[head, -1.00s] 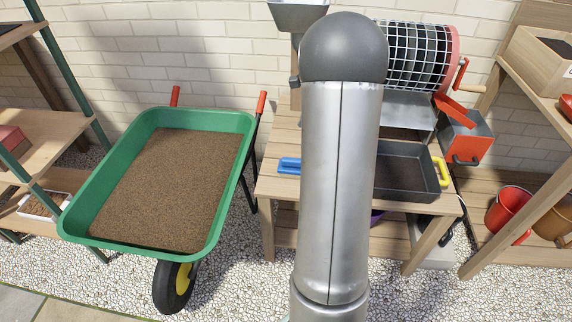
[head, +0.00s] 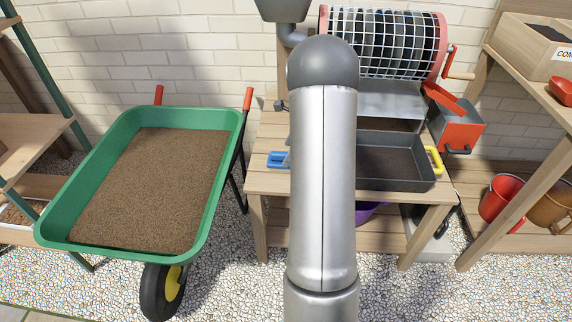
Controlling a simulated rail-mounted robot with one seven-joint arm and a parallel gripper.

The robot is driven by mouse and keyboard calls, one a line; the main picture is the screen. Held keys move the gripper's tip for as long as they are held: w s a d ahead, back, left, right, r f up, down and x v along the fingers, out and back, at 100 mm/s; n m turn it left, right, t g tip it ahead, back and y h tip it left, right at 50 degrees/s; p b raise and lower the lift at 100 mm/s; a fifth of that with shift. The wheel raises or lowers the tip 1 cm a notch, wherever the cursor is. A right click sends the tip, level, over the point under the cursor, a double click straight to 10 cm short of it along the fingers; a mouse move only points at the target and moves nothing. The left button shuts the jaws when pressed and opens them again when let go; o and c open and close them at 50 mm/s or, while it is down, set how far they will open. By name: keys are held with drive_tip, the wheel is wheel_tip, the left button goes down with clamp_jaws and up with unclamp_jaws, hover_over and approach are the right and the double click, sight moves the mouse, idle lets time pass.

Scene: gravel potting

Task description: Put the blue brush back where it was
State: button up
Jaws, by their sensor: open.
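I cannot make out a blue brush for certain. A blue part (head: 278,160) shows at the left end of the wooden bench (head: 266,183), partly behind my arm; it looks like a handle, but I cannot tell what it belongs to. My grey arm stands upright in the middle of the head view and hides part of the bench. My gripper is not in view.
A green wheelbarrow (head: 50,222) full of brown soil stands left. A dark tray with a yellow handle (head: 434,160) sits on the bench below a mesh drum (head: 385,42). A red bucket (head: 499,197) stands at right. Gravel floor lies in front.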

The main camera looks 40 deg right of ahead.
drive_tip(key=b+x, duration=0.2)
drive_tip(key=x, duration=0.3)
drive_tip(key=shift+d+f, duration=0.1)
drive_tip(key=shift+d, duration=0.05)
drive_tip(key=c, duration=1.2)
